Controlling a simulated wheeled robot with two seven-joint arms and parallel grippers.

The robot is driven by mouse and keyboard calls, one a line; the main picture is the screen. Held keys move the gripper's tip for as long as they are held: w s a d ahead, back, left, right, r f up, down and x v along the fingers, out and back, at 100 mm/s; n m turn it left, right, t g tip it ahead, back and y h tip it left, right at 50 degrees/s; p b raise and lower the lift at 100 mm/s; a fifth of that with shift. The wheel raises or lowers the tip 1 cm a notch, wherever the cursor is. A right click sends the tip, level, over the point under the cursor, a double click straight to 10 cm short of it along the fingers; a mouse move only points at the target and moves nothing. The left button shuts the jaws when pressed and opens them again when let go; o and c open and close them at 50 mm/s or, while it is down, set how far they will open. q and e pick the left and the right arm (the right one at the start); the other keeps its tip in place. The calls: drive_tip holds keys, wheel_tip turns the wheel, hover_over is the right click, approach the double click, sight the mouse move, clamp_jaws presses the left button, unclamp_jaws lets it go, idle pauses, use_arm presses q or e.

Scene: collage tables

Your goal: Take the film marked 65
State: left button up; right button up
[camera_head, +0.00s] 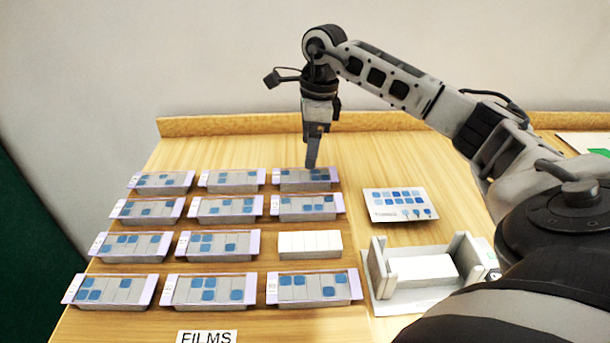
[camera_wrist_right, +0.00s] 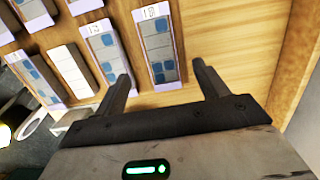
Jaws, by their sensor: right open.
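Film pieces with blue squares and lilac ends lie in rows on the wooden table; their labels are too small to read in the head view, so I cannot tell which is marked 65. My right gripper (camera_head: 311,165) points down at the back right film (camera_head: 305,179). In the right wrist view the open right gripper (camera_wrist_right: 161,75) has its fingers on either side of the near end of a film (camera_wrist_right: 159,42), with nothing clamped. That film's small label looks like a two-digit number, but I cannot read it surely. My left gripper is not in view.
A plain white block (camera_head: 310,244) sits in the right column. A card with blue squares (camera_head: 400,204) and a grey holder with a white block (camera_head: 380,268) stand to the right. A FILMS sign (camera_head: 207,337) lies in front. A raised wooden edge (camera_head: 230,123) runs along the back.

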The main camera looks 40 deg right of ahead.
sight(305, 174)
drive_tip(key=shift+w+a+f, duration=0.1)
drive_tip(key=shift+f, duration=1.3)
drive_tip(key=shift+w+a+f, duration=0.1)
drive_tip(key=shift+f, duration=1.25)
drive_tip(key=c, duration=1)
